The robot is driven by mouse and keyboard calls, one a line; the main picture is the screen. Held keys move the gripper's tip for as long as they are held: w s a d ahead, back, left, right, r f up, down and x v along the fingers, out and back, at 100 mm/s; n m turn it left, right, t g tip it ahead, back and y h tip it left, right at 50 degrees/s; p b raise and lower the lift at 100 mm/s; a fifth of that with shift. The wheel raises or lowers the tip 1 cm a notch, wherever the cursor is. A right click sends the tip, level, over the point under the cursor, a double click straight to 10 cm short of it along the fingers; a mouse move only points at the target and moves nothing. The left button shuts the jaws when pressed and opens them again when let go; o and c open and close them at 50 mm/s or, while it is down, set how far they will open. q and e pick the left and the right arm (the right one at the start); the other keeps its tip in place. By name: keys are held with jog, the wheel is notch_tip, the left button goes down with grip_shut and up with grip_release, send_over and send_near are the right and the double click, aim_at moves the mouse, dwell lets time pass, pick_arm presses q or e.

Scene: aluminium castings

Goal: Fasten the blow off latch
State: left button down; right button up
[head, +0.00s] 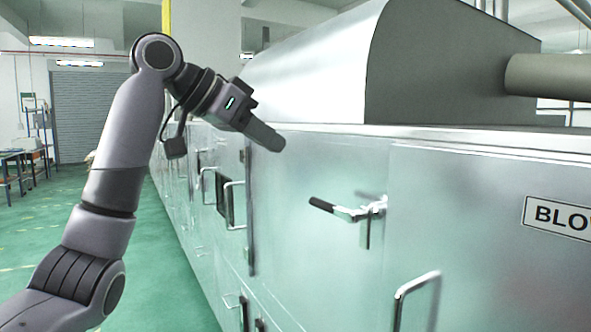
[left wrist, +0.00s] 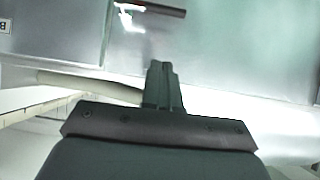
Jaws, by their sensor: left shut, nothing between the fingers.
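The blow off latch (head: 352,213) is a chrome lever with a black grip, mounted near the seam between two metal doors. Its grip points left and slightly up, away from the door with the "BLO…" sign (head: 560,216). The latch also shows at the top edge of the left wrist view (left wrist: 130,16), partly cut off. My left gripper (head: 276,142) is shut and empty, above and left of the latch and apart from it. Its closed fingers also show in the left wrist view (left wrist: 162,68). My right gripper is not in view.
A chrome pull handle (head: 415,285) stands out below and right of the latch. More handles (head: 231,205) line the cabinet to the left. A large hood (head: 315,70) and a pipe (head: 550,75) sit on top. Green floor (head: 175,260) is open at left.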

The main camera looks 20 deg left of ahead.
aim_at(343, 219)
pick_arm(q)
jog(key=s+a+f+p+x, duration=0.1)
jog(key=f+p+x, duration=0.1)
jog(key=x, duration=1)
jog(key=shift+d+f, duration=0.15)
jog(key=shift+f, duration=0.1)
jog(key=shift+f, duration=0.1)
